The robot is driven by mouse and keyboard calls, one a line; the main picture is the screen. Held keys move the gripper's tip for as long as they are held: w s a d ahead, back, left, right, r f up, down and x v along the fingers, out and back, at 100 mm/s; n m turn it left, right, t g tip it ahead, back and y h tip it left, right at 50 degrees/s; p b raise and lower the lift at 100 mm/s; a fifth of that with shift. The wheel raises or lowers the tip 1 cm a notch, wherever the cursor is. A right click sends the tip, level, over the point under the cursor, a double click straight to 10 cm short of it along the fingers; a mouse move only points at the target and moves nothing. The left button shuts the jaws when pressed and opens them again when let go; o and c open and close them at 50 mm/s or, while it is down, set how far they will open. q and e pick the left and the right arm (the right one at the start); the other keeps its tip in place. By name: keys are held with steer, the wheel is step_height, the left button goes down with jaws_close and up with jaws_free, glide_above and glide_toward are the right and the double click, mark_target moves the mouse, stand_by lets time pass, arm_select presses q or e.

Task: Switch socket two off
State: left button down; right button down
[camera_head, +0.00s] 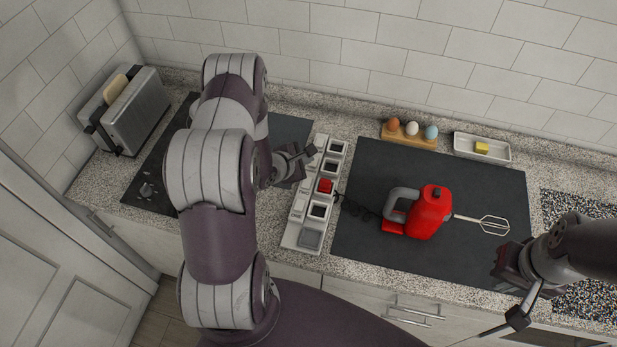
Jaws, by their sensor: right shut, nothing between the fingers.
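A white power strip (291,236) lies on the worktop, slanting away from me, with several dark sockets in a row and pale switches along its left side. A red plug (325,186) sits in one of the middle sockets. Socket numbers and switch positions are too small to read. My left gripper (305,155) is over the strip's left side near its far end, partly hiding switches there; its finger opening is unclear. My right gripper (512,319) is shut and empty at the lower right, over the counter's front edge, well away from the strip.
A red hand mixer (431,212) with a whisk lies on a dark mat (370,165) right of the strip. Behind it are an egg holder (408,139) and a butter dish (494,154). A toaster (127,110) stands at the left, beside another dark mat (160,166).

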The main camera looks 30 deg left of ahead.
arm_select(q)
steer(key=b, duration=0.7)
glide_above(307, 182)
steer(key=f, duration=0.8)
steer(key=shift+s, duration=0.2)
steer(key=shift+w+a+f+b, duration=0.1)
steer(key=shift+f+b, duration=0.25)
steer(key=shift+b, duration=0.05)
stand_by(0.7)
steer(key=shift+f, duration=0.4)
steer(key=shift+f+b, duration=0.35)
steer(key=shift+b, duration=0.1)
steer(key=shift+r, duration=0.15)
stand_by(0.4)
steer(key=shift+r+p, duration=0.65)
steer(key=shift+p, duration=0.15)
